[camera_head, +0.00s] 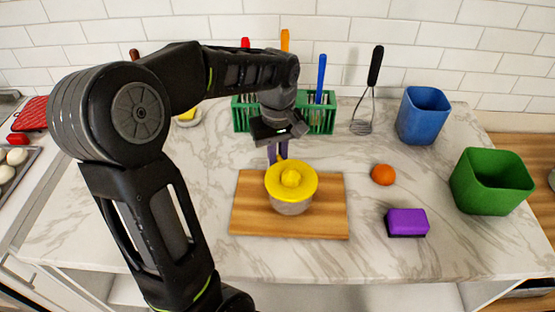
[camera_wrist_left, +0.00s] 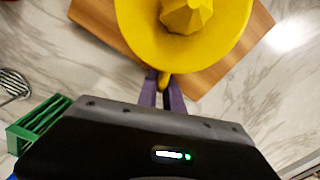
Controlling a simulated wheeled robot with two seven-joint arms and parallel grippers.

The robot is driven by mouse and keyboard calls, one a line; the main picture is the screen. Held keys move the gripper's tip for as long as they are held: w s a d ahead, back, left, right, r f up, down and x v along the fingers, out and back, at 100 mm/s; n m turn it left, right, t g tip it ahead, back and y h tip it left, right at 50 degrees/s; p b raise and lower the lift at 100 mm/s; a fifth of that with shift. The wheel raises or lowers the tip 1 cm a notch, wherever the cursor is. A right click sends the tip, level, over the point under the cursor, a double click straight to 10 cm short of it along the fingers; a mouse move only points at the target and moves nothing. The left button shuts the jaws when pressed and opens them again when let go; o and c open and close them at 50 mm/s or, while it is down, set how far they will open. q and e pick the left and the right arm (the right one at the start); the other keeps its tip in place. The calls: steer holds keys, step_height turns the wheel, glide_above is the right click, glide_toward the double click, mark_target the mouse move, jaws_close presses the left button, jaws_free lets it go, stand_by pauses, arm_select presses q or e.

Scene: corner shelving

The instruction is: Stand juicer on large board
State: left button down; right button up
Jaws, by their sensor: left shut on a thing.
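The juicer (camera_head: 291,184) has a yellow top with a reamer cone and a pale grey bowl below. It is upright over the middle of the large wooden board (camera_head: 252,217); whether its base touches the board is hard to tell. My left gripper (camera_head: 278,156) is shut on the juicer's small yellow handle, from the far side. In the left wrist view the juicer (camera_wrist_left: 185,18) fills the top, with the purple fingers (camera_wrist_left: 163,92) at its handle and the board (camera_wrist_left: 235,52) beneath. My right gripper is not in view.
A green rack (camera_head: 322,118) with utensils stands behind, near the whisk (camera_head: 363,110). An orange (camera_head: 383,174), a purple sponge (camera_head: 407,222), a blue bin (camera_head: 423,115) and a green bin (camera_head: 490,181) are to the right. Marble counter is clear in front of the board.

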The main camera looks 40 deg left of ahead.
arm_select(q)
steer(key=shift+f, duration=0.3)
steer(key=shift+f, duration=0.2)
steer(key=c, duration=1.5)
jaws_free()
steer(key=shift+r, duration=0.15)
steer(key=shift+r, duration=0.45)
step_height(320, 180, up, 8)
steer(key=shift+r+p, duration=0.65)
steer(key=shift+r, duration=1)
